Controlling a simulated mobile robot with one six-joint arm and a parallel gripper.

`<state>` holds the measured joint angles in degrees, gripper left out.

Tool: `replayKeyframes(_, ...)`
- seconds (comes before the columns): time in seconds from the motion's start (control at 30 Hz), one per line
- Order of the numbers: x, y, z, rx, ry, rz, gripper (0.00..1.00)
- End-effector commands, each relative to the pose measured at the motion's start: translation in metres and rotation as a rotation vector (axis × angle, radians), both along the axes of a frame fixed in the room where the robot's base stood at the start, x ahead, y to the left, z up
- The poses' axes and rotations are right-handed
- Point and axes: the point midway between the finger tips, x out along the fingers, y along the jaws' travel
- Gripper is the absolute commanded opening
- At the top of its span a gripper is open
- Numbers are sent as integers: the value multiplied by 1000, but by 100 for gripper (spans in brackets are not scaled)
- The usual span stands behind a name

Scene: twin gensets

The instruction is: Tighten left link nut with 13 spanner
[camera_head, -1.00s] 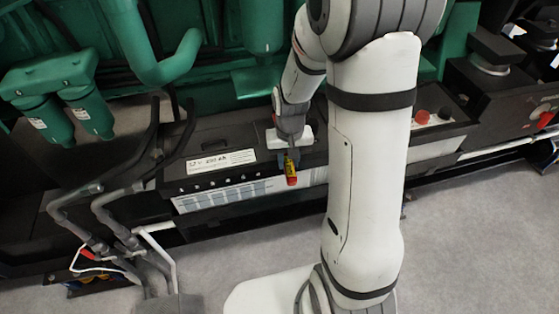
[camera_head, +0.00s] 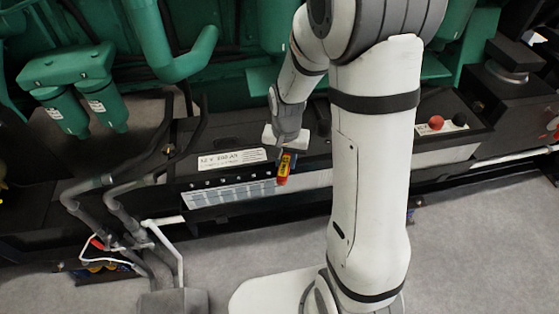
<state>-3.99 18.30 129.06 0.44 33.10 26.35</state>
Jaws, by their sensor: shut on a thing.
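My gripper (camera_head: 286,150) hangs over the front edge of the left battery (camera_head: 215,145). It is shut on a tool with a yellow and red handle (camera_head: 284,168), taken to be the 13 spanner. The handle points down toward the front, and the tool's working end is hidden by the gripper. The battery has a black top, a white label reading 12 V and a row of small caps. The left link nut cannot be made out in this view.
My arm covers the middle of the view. Red and black terminals (camera_head: 437,123) sit on the battery top at the right. Green engine pipes (camera_head: 175,55) and filters (camera_head: 102,100) stand behind. Grey hoses (camera_head: 115,205) stand at the left front. The grey floor (camera_head: 470,250) is clear at the right.

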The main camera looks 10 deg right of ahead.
Motion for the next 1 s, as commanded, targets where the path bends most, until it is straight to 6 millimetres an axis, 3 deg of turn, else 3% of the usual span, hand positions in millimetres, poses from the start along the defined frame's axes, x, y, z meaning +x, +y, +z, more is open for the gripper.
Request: replayKeyframes(1.0, 13, 22, 1, 1, -5, -184, 0)
